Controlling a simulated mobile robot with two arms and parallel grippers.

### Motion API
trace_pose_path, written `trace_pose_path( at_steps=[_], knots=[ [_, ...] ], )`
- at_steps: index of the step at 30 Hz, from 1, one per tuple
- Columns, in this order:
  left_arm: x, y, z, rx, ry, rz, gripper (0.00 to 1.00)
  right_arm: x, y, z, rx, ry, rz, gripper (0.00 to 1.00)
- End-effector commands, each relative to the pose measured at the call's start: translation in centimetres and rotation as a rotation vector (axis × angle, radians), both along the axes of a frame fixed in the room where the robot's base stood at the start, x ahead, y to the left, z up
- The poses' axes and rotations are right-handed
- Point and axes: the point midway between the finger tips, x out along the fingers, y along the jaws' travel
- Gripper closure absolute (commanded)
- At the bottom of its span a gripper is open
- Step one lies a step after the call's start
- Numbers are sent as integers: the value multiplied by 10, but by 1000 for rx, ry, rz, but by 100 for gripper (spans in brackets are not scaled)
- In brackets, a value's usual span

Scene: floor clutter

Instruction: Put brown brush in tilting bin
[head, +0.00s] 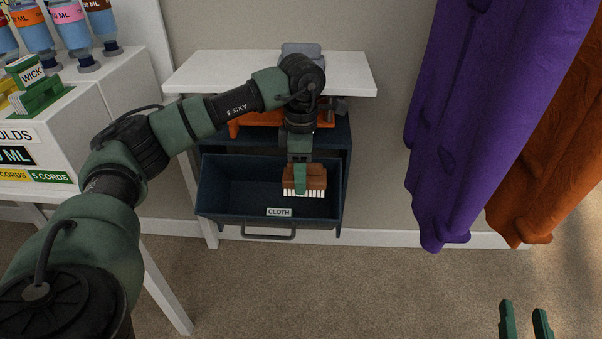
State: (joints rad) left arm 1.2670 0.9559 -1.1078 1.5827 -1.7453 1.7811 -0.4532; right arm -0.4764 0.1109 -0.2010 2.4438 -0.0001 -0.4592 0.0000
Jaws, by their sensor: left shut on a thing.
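The brown brush (316,177), a brown block with pale bristles pointing down, is in my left gripper (300,180). The gripper points down and is shut on the brush. The tilting bin (216,200) is dark blue, tipped open toward me, with a "CLOTH" label and a grey handle on its front. I cannot tell whether the bristles touch the bin. My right gripper (524,322) shows only as two green fingertips at the bottom right, spread apart and empty.
A white shelf top (215,70) is above the bin, with an orange object (245,118) beneath it, partly hidden by my arm. A white bench (120,75) with bottles and labelled boxes stands left. Purple (465,120) and orange (545,190) cloths hang right. The carpet in front is clear.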

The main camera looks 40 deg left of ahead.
Motion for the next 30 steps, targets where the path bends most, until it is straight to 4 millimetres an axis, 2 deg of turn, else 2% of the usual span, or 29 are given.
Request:
trace_pose_path(
  at_steps=[5, 6, 8, 20, 30],
  knots=[
    [0, 0, 0, 0, 0, 0, 93, 0, 0, 0, 0, 0, 0, 64],
    [0, 0, 0, 0, 0, 0, 40, 0, 0, 0, 0, -1, 0, 64],
    [0, 0, 0, 0, 0, 0, 25, 0, 0, 0, 0, -1, 0, 64],
    [0, 0, 5, -1, -1, 0, 25, 0, 0, 0, -2, 9, 0, 64],
    [1, 0, 52, -1, -3, 1, 25, -22, -14, -58, -78, 321, -20, 64]
  ],
)
